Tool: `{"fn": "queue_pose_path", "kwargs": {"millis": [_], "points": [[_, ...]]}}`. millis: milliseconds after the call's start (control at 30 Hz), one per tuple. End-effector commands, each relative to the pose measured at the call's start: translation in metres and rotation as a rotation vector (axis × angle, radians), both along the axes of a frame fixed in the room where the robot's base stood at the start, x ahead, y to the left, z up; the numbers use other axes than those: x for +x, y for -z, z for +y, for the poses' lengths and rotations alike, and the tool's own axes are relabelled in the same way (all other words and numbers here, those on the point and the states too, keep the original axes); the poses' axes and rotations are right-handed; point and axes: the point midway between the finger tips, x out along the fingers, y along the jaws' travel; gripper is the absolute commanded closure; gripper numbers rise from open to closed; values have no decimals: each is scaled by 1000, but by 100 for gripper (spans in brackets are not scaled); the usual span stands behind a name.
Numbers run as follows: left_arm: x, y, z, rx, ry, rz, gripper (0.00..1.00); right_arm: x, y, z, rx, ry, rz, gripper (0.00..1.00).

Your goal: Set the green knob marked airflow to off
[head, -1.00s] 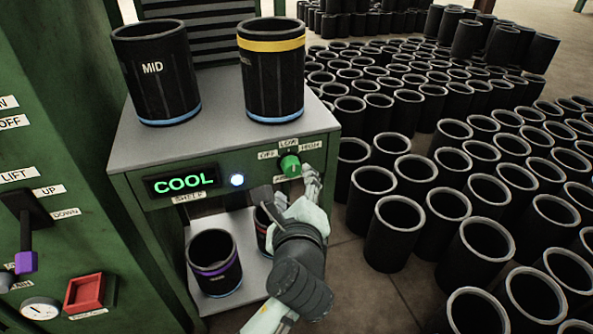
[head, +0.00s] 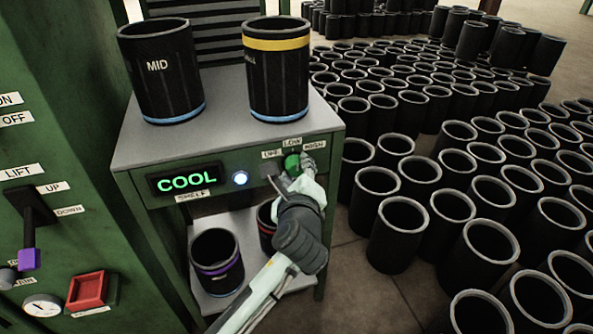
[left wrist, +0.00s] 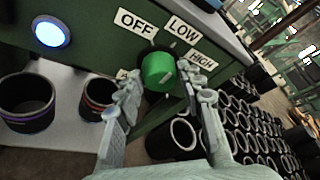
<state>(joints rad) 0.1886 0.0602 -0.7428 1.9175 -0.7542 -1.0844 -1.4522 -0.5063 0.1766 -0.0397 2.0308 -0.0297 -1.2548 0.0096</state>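The green knob (head: 291,163) sits on the green front panel of the shelf unit, below the labels OFF, LOW and HIGH. In the left wrist view the knob (left wrist: 158,72) shows whole, and its pale mark lies on its right half, towards HIGH. The OFF label (left wrist: 136,20) is up and left of it. My left gripper (head: 292,172) is at the knob. In the left wrist view its open fingers (left wrist: 158,88) stand on the left and right of the knob, with gaps that look small; contact cannot be told. My right gripper is not in view.
A lit display reading COOL (head: 187,180) and a white round light (head: 240,179) are left of the knob. Black sleeves marked MID (head: 160,80) and yellow-banded (head: 277,75) stand on top. Many sleeves (head: 400,205) crowd the floor on the right.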

Motion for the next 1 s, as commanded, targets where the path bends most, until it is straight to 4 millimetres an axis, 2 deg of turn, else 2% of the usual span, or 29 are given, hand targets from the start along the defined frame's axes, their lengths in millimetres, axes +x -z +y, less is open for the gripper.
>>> {"fn": "queue_pose_path", "kwargs": {"millis": [33,200,233,533,800,1000], "points": [[0,0,0,0,0,0,72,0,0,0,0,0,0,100],[0,0,0,0,0,0,93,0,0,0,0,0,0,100],[0,0,0,0,0,0,95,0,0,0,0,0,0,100],[-1,1,1,-40,-1,-11,95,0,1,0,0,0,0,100],[-1,4,1,-198,-1,-63,95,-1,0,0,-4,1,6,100],[-1,7,2,-376,-1,-121,95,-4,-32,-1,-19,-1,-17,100]]}}
